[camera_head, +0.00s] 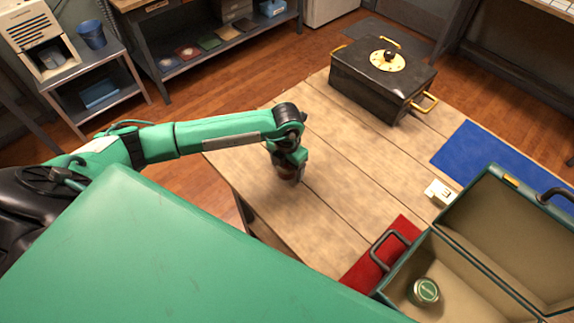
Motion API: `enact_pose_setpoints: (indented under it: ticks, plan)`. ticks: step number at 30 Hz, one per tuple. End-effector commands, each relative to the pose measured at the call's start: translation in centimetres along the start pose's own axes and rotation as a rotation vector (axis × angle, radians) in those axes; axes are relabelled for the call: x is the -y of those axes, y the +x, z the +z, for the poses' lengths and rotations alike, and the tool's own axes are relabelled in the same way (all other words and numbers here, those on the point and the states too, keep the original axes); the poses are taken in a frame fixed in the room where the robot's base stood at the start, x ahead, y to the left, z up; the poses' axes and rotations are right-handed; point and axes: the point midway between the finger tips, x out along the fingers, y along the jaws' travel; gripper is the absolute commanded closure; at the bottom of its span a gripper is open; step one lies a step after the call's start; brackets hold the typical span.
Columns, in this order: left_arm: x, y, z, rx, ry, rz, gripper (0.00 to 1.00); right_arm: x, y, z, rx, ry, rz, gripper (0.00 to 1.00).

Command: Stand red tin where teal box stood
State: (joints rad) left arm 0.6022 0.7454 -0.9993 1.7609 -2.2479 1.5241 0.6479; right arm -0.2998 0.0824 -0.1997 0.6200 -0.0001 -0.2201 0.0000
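My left arm reaches in from the left over the wooden table, and its gripper (289,173) points down close to the tabletop. The gripper is small and partly hidden by its own wrist. A dark reddish-brown patch shows at its tip, and I cannot tell whether it is a tin or part of the gripper. No clearly red tin shows elsewhere. An open dark teal case (402,272) with a beige lining stands at the lower right, partly over a red mat (359,278). A green-lidded tin (424,292) stands inside it. My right gripper is not in view.
A black box (372,91) with brass handles stands at the table's back. A blue mat (474,155) lies on the right, with a small white block (438,193) near it. The table's middle (345,190) is clear. Shelving (195,55) stands beyond.

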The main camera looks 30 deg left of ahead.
Motion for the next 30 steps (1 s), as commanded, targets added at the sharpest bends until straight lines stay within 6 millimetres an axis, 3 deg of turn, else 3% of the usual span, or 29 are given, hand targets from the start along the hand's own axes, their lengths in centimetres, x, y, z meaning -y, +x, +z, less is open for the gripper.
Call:
enact_pose_setpoints:
  ticks: [10,24,30]
  plan:
    - [0.0,-0.9,0.1,0.003,0.000,0.000,0.25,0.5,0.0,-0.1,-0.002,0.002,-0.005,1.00]
    - [0.0,-10.2,0.0,0.003,0.001,0.000,0.25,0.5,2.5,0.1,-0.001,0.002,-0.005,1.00]
    - [0.0,-12.1,0.0,0.001,0.001,0.000,0.25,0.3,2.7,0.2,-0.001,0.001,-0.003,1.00]
